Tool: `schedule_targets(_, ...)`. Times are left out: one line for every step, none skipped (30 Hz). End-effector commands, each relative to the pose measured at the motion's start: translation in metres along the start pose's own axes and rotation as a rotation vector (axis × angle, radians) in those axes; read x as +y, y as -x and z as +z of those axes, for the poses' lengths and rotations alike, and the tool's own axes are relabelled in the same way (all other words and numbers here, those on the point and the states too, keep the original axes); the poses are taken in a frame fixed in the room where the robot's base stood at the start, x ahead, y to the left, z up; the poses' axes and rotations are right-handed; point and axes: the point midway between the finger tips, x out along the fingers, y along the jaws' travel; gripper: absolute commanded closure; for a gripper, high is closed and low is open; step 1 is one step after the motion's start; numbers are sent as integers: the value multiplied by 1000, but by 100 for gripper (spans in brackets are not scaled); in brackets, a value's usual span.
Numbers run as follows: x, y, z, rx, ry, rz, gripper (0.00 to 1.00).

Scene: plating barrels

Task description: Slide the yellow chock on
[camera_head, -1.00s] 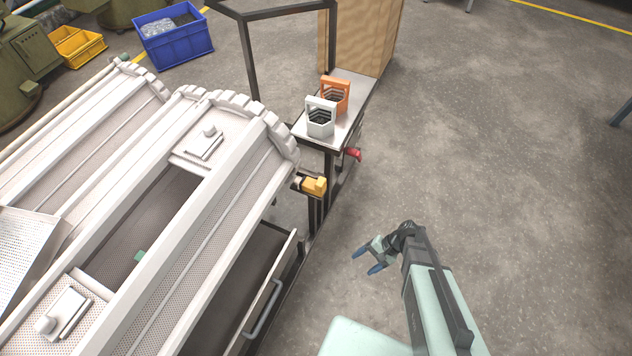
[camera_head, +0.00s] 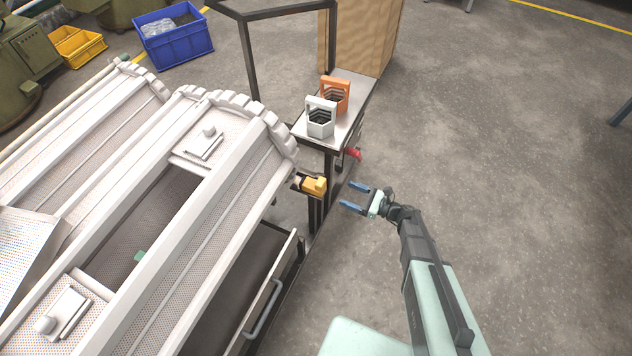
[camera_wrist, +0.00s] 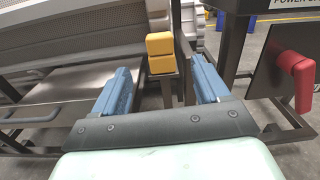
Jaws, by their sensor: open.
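The yellow chock (camera_head: 314,186) is a small block at the right end of the white perforated barrel (camera_head: 215,215), by the dark frame post. In the wrist view the chock (camera_wrist: 160,52) shows as two stacked yellow faces, ahead of and between my fingers. My gripper (camera_head: 355,195) is open and empty, to the right of the chock and apart from it. Its two blue fingers (camera_wrist: 160,90) point toward the frame. How the chock is seated on its support is not clear.
A red handle (camera_head: 353,154) sticks out below the small metal shelf (camera_head: 347,122). A white holder (camera_head: 320,118) and an orange holder (camera_head: 336,95) stand on that shelf. A drawer-like tray with a grey handle (camera_head: 263,308) lies below the barrel. The floor at right is clear.

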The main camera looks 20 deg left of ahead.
Motion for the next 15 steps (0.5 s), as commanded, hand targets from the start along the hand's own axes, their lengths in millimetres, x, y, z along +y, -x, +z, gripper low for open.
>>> schedule_targets(0, 0, 0, 0, -20, 1, 26)
schedule_targets(0, 0, 0, 0, -31, 1, 26)
schedule_targets(0, 0, 0, 0, -43, 1, 26)
schedule_targets(0, -1, 0, 1, -49, 2, 26)
schedule_targets(0, -2, 0, 1, -54, 2, 26)
schedule_targets(0, -4, 0, 1, -59, 2, 26)
schedule_targets(0, -5, 0, 1, -60, 2, 26)
schedule_targets(0, -8, 0, 2, -61, 2, 26)
schedule_targets(0, -11, -1, 2, -60, 2, 26)
schedule_targets(0, -15, -1, 2, -60, 3, 26)
schedule_targets(0, -19, -1, 2, -59, 3, 26)
schedule_targets(0, -24, -1, 1, -59, 4, 26)
schedule_targets(0, -28, -1, 1, -59, 4, 26)
schedule_targets(0, -33, -1, 1, -58, 4, 26)
schedule_targets(0, -40, -1, 2, -58, 5, 26)
